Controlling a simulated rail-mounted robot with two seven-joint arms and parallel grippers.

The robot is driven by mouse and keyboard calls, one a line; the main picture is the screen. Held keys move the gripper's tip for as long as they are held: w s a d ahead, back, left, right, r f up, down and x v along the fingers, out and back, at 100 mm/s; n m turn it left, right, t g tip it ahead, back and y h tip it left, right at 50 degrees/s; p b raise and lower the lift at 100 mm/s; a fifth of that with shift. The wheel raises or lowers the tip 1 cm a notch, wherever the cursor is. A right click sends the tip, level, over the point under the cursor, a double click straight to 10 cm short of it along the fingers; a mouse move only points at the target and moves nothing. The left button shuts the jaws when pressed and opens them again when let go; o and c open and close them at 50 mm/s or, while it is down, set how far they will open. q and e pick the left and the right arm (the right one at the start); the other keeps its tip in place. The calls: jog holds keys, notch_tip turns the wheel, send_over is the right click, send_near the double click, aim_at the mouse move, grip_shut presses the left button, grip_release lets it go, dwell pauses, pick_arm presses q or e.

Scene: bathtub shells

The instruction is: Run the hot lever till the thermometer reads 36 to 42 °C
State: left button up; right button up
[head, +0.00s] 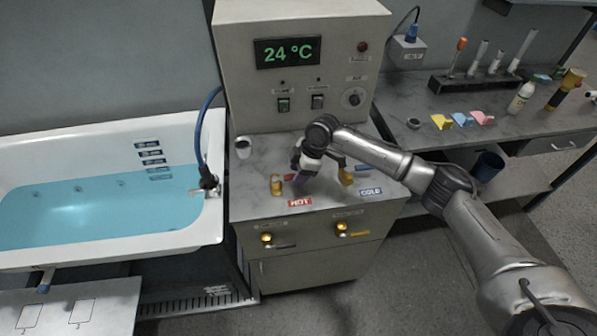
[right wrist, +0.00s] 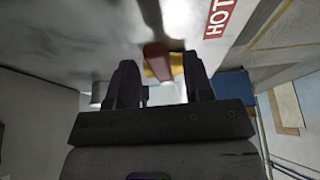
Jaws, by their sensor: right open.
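The thermometer display (head: 287,52) on the cabinet reads 24 °C in green digits. The brass hot valve (head: 276,185) stands on the counter behind the red HOT label (head: 300,203); a bit of its red lever (head: 289,177) shows beside my gripper. My right gripper (head: 300,180) is open, low over the counter just right of the hot valve. In the right wrist view the red lever (right wrist: 157,62) shows between the two spread fingers (right wrist: 161,80); I cannot tell whether they touch it. My left gripper is not in view.
The cold valve (head: 346,177) with its blue lever stands close right of my gripper. The bathtub (head: 110,247) with blue water is on the left, a hose (head: 203,125) at its edge. A side bench (head: 460,140) holds bottles and tubes.

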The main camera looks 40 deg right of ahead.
grip_shut()
dwell(0.5)
